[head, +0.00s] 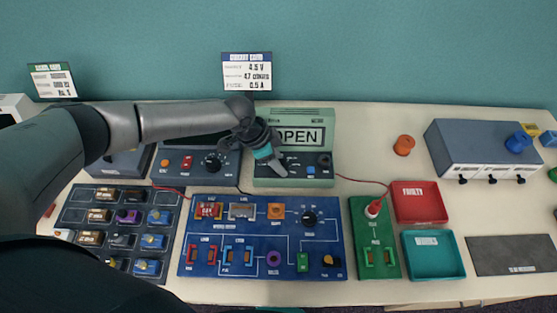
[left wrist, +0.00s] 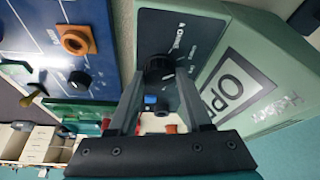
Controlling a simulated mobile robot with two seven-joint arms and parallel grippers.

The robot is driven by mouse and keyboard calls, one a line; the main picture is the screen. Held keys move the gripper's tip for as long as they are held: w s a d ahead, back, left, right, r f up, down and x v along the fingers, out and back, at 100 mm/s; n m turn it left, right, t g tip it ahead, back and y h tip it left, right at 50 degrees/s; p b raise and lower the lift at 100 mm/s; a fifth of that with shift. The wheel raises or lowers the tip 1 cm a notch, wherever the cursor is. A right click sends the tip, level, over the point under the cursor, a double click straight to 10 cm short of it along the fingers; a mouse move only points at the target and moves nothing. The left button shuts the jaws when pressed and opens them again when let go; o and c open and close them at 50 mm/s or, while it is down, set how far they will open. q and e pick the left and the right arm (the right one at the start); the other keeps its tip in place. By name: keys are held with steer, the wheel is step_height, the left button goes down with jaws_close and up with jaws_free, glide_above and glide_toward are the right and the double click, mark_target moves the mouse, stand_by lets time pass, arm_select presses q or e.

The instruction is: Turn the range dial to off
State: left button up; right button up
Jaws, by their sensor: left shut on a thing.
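The green meter (head: 293,120) stands at the back middle of the table, its display reading OPEN. In the left wrist view its green case (left wrist: 215,70) fills the upper right. The black range dial (left wrist: 158,66) is on its dark front panel. My left gripper (head: 276,165) reaches in from the left and covers the dial in the head view. In the left wrist view the left gripper (left wrist: 163,76) has its fingertips on both sides of the dial, shut on it. The dial's pointer setting cannot be read. My right gripper is not in view.
A blue button (head: 311,170) and a black socket area sit right of the gripper on the meter's panel. A blue circuit board (head: 262,262) lies in front. A dark power unit (head: 190,165) stands left. Red (head: 419,203) and teal (head: 433,256) trays lie right.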

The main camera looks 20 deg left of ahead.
arm_select(q)
jaws_close()
steer(key=m+b, duration=0.1)
steer(key=m+g+b, duration=0.1)
steer(key=m+b, duration=0.1)
steer(key=shift+w+f+h+b, duration=0.15)
steer(key=shift+h+b, duration=0.15)
steer(key=m+g+b, duration=0.1)
steer(key=m+b, duration=0.1)
steer(key=shift+m, duration=0.4)
steer(key=shift+m+g+b, duration=0.3)
steer(key=shift+m+b, duration=0.35)
steer(key=shift+m, duration=0.05)
steer(key=shift+r, duration=0.2)
steer(key=o, duration=0.7)
jaws_free()
